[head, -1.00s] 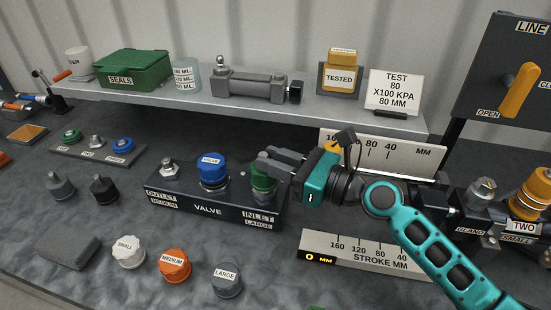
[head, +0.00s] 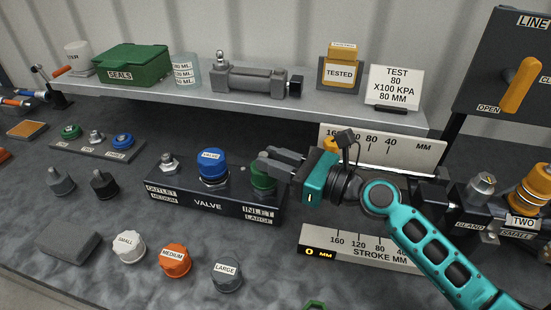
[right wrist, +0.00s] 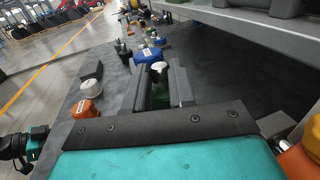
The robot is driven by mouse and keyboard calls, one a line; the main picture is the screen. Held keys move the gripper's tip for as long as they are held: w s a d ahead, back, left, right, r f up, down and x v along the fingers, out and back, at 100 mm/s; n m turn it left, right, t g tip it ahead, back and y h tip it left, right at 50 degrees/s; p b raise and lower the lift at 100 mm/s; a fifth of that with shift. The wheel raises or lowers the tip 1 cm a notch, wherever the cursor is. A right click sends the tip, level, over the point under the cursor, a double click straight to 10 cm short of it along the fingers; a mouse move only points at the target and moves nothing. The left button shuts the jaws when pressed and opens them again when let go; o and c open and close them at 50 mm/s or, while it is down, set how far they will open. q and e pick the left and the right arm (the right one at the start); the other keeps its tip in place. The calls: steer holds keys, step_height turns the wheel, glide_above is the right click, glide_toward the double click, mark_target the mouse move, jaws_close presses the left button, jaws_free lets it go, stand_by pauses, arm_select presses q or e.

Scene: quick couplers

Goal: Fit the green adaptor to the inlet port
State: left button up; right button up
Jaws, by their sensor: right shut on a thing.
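The green adaptor (head: 262,178) is at the inlet end of the dark valve block (head: 215,203), above the INLET LARGE label. My right gripper (head: 270,162) is shut on it from the right, and its fingers hide the adaptor's top. In the right wrist view, green (right wrist: 160,97) shows between the fingers. The inlet port is hidden under the adaptor, so I cannot tell whether it is fully seated. A blue VALVE knob (head: 212,167) stands in the block's middle, and a metal outlet fitting (head: 168,163) at its left end.
White, orange (head: 175,262) and grey caps lie in front of the block. A green ring (head: 315,306) shows at the bottom edge. A stroke scale (head: 355,250) stands right of the block. A shelf (head: 200,97) runs behind.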

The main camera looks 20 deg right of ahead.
steer(key=shift+f, duration=0.25)
steer(key=o, duration=1)
steer(key=b+v, duration=0.3)
steer(key=v, duration=1)
steer(key=shift+a, duration=0.1)
